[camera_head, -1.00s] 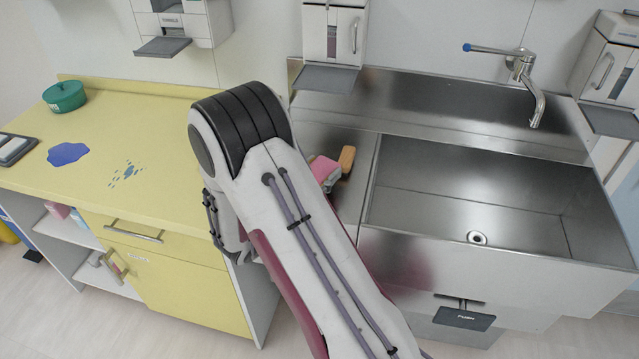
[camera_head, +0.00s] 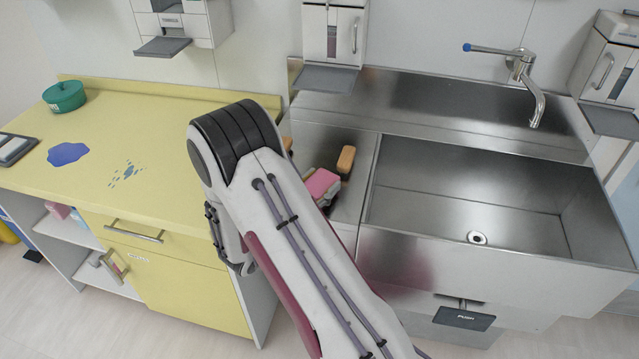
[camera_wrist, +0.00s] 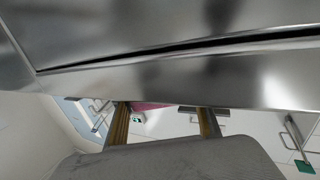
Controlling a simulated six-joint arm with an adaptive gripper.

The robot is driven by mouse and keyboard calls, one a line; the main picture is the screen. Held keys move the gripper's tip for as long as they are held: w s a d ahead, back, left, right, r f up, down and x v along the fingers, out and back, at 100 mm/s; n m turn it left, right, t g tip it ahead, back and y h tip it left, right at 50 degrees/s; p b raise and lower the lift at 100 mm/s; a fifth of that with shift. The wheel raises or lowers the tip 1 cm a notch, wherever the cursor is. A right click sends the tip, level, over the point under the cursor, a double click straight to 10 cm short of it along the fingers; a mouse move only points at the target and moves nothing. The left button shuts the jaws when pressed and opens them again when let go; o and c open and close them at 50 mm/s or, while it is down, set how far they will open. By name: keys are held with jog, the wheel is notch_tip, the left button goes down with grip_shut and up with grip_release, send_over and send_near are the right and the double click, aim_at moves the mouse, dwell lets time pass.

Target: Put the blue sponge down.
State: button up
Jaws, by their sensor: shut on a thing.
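My gripper (camera_wrist: 163,112) shows in the wrist view as two yellowish fingers, set apart, beyond a large grey rounded surface at the bottom. It is shut with a gap between the fingers. The blue sponge itself cannot be made out in either view. In the camera_head view my arm hides the fingertips and whatever is between them. A pink-topped piece (camera_head: 321,183) with pale parts beside it shows at the right edge of my arm, over the steel drainboard (camera_head: 348,205); I cannot tell whether it belongs to my gripper.
An orange-brown block (camera_head: 346,160) is on the drainboard, left of the sink basin (camera_head: 490,195). Another brownish piece (camera_head: 287,143) peeks out behind my arm. The yellow counter (camera_head: 190,125) has a green pot (camera_head: 64,97), a flat blue patch (camera_head: 68,154) and free room.

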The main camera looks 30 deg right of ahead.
jog(key=shift+f, duration=0.15)
jog(key=o, duration=0.8)
jog(key=shift+c, duration=0.2)
jog(key=shift+a+r, duration=0.15)
jog(key=shift+r, duration=0.05)
jog(key=v, duration=1.1)
jog(key=shift+s+a, duration=0.2)
jog(key=shift+a, duration=0.1)
jog(key=shift+w, duration=0.1)
